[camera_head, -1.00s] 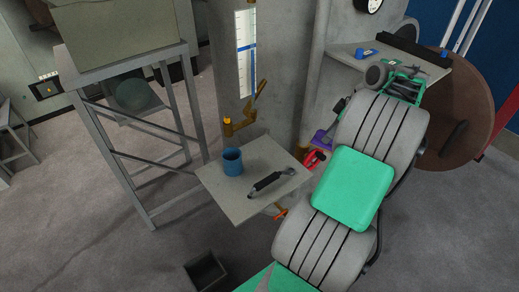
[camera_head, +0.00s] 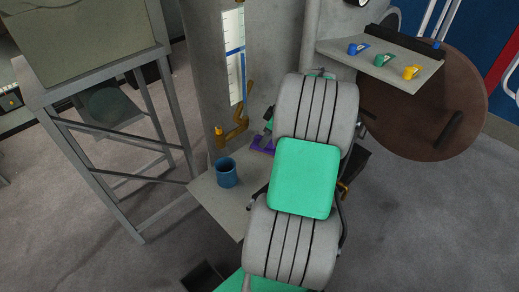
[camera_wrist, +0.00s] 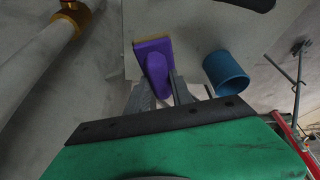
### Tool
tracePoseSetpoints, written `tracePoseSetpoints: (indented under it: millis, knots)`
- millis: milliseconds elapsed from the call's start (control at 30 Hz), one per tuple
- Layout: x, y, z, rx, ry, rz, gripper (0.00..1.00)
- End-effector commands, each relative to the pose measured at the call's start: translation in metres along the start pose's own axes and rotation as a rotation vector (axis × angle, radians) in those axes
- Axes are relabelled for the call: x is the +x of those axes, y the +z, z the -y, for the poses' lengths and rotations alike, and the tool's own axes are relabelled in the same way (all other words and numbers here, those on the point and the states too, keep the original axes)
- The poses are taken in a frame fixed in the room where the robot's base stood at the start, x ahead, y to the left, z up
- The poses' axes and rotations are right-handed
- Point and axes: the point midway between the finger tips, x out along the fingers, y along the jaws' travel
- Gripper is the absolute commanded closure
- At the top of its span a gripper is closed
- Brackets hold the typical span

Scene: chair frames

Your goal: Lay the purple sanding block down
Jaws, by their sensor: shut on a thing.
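The purple sanding block (camera_wrist: 153,58) is between the fingers of my gripper (camera_wrist: 159,84) in the wrist view, held by its raised grip. A thin orange-brown edge shows along its far side. In the head view the purple block (camera_head: 262,146) shows at the back right of the small grey table, partly behind my arm; my fingers are hidden there. The block appears over the pale tabletop (camera_wrist: 190,30). I cannot tell whether it touches it.
A blue cup (camera_head: 227,172) stands on the small table (camera_head: 215,198); it is right of the block in the wrist view (camera_wrist: 226,73). A shelf (camera_head: 385,68) at right holds blue, green and yellow items.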

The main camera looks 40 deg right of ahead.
Motion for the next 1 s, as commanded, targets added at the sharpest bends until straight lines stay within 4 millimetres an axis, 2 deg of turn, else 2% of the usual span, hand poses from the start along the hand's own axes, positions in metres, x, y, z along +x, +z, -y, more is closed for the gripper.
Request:
tracePoseSetpoints:
  millis: [267,400,667,700,933,1000]
  knots:
    - [0.036,-0.009,0.011,-0.001,0.000,0.000,1.00]
    - [0.057,0.002,0.010,0.001,0.001,0.000,1.00]
    - [0.062,0.004,0.009,0.000,0.004,-0.001,1.00]
    - [0.062,0.004,0.009,0.001,0.003,-0.001,0.71]
    - [0.061,0.004,0.009,0.000,0.003,-0.001,0.52]
    - [0.061,0.004,0.009,0.001,0.003,-0.001,0.51]
